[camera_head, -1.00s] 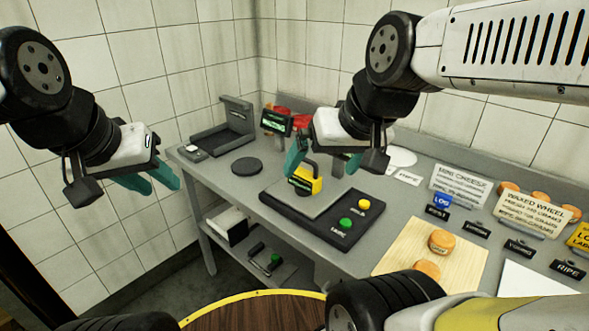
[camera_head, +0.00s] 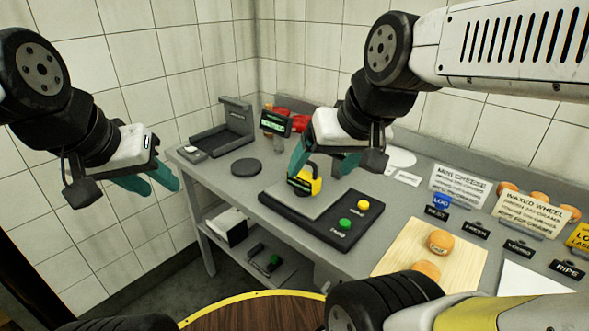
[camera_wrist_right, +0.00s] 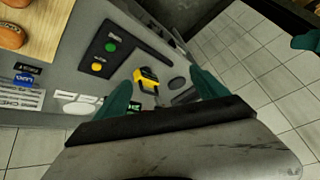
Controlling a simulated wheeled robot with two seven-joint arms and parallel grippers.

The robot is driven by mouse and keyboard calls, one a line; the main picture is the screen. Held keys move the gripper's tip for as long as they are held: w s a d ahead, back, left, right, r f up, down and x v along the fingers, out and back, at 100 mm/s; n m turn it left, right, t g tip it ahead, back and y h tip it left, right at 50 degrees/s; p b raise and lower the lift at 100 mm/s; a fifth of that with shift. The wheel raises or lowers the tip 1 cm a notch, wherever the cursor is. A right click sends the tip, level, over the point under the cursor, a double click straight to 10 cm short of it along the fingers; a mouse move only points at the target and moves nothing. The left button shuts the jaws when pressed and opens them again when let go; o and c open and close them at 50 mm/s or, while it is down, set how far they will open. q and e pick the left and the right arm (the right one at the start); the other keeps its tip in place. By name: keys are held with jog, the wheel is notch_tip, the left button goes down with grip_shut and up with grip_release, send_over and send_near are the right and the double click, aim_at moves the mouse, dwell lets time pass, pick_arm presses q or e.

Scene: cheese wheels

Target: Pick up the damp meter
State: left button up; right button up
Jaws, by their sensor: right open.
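The damp meter, a small yellow and black device (camera_head: 315,184), sits on the grey plate of a dark station on the bench. It also shows in the right wrist view (camera_wrist_right: 150,79), between and beyond the fingertips. My right gripper (camera_head: 323,170) is open and empty, with its teal fingers pointing down just above and behind the meter. Its left finger covers part of the meter in the head view. The two fingers stand wide apart in the right wrist view (camera_wrist_right: 163,88). My left gripper (camera_head: 158,186) hangs at the left, open and empty, away from the bench.
The dark station has a green button (camera_head: 345,224) and a yellow button (camera_head: 363,205). A black disc (camera_head: 246,167) and a grey scale-like device (camera_head: 222,138) lie to the left. A wooden board (camera_head: 400,257) with small cheeses and several signs stand at the right.

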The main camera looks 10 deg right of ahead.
jog(key=w, duration=0.2)
jog(key=w+n+g, duration=0.1)
jog(key=w, duration=0.2)
jog(key=w+n+g, duration=0.1)
jog(key=w, duration=0.2)
jog(key=shift+w+d+f, duration=0.15)
jog(key=shift+w+d, duration=0.1)
jog(key=shift+d, duration=0.15)
jog(key=c, duration=0.3)
jog(key=n+g+h, duration=0.2)
jog(key=n+g, duration=0.2)
jog(key=n, duration=0.1)
send_over(304, 173)
notch_tip(304, 173, down, 11)
jog(key=shift+a+f, duration=0.1)
jog(key=shift+f, duration=0.1)
notch_tip(304, 173, down, 8)
jog(key=shift+r, duration=0.1)
grip_shut()
